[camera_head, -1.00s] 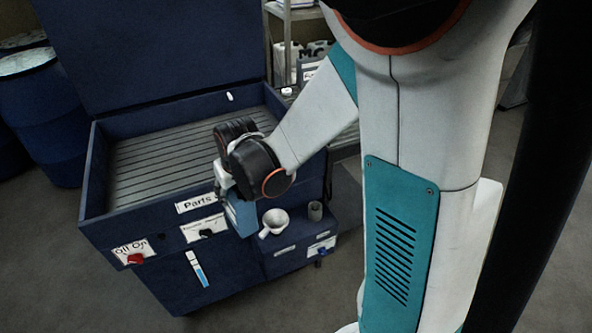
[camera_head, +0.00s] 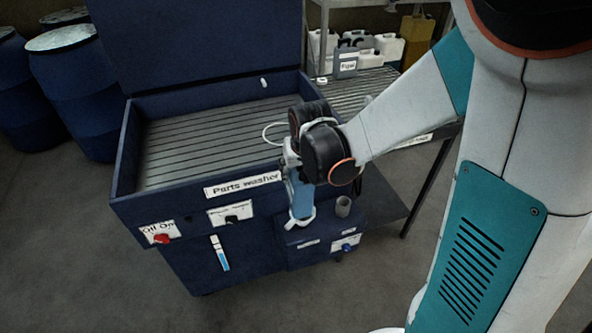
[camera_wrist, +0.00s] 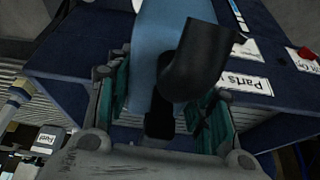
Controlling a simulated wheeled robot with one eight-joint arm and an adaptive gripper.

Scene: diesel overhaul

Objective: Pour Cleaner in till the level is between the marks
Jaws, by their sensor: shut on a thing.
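My gripper (camera_head: 291,168) is shut on a light blue container (camera_head: 302,197), taken to be the Cleaner. In the wrist view the container (camera_wrist: 152,38) is between the teal finger pads, with a black curved part (camera_wrist: 198,62) in front. In the head view its lower end overlaps a white funnel-like cup (camera_head: 298,224) on the low box of the parts washer (camera_head: 150,195); I cannot tell whether they touch. The level gauge (camera_head: 220,253) is a slanted strip on the washer's front, blue below and white above. Its marks are too small to read. No liquid stream shows.
A grey cup-shaped fitting (camera_head: 343,206) stands right of the container on the low box. A blue knob (camera_head: 346,247) and a red switch (camera_head: 161,238) are on the front. Shelves with canisters (camera_head: 388,46) stand behind right; blue drums (camera_head: 75,85) stand behind left.

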